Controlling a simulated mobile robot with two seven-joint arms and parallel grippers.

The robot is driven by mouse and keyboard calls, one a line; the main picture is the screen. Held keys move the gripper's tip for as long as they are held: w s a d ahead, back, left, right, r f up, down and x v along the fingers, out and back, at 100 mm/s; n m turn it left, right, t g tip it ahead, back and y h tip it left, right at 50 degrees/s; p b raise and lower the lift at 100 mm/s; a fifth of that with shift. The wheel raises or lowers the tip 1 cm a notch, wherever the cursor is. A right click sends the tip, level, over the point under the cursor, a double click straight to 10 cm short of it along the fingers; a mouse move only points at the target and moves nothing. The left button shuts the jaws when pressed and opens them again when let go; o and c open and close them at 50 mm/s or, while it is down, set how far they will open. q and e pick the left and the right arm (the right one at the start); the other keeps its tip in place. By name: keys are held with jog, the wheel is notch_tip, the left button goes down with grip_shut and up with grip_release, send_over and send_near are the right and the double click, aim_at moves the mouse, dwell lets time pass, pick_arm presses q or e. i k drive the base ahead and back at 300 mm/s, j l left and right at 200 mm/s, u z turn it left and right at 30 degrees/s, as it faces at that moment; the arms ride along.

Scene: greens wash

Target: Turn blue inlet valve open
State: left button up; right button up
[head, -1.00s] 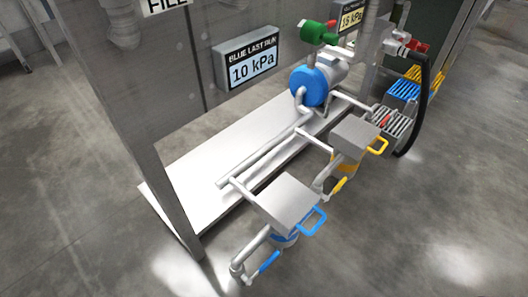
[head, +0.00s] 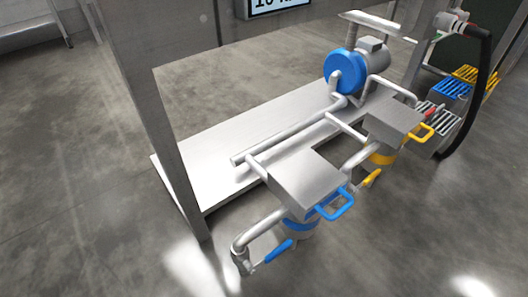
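A blue lever handle (head: 279,250) sits low on the pipe at the near end of the skid, beside the blue-banded filter housing (head: 300,226). The lever lies at a slant near the pipe elbow (head: 240,243). A blue loop handle (head: 337,205) sticks out from the grey box lid (head: 308,182) above that housing. I cannot tell from the view which way the lever's valve is set. Neither of my grippers is in view.
A yellow-banded housing (head: 382,158) with a yellow lever (head: 371,179) stands further back. A blue pump (head: 341,70) sits on the white base plate (head: 190,155). A grey post (head: 172,150) rises at left. The floor in front is clear.

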aim_at(272, 255)
jog(key=j+z, duration=0.75)
jog(key=i+l+u, duration=0.1)
jog(key=u, duration=0.25)
jog(key=i+l+u, duration=0.2)
jog(key=u, duration=0.2)
